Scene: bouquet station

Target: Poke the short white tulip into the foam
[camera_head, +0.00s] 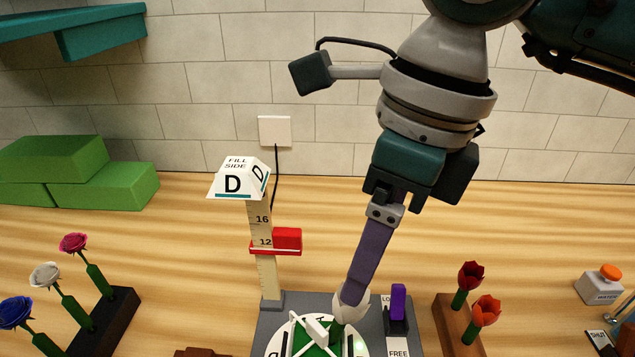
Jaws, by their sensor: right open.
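The white tulip (352,309) is at the lower middle, its pale head just under my right gripper's fingertips. A short piece of green stem (337,332) shows below the head and meets the green foam (315,351) in the round white-rimmed holder; how deep it goes cannot be told. My right gripper (350,295) reaches down from the top right with its long purple finger tilted to the lower left. It is open, with its tips at the tulip head; the fingers overlap in this view. My left gripper is out of view.
A ruler post (266,275) with a red slider (287,239) and a "D" sign (238,180) stands left of my gripper. A purple lever (398,302) is close on the right. Flower racks stand left (118,309) and right (449,323). Green blocks (105,186) are at the back left.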

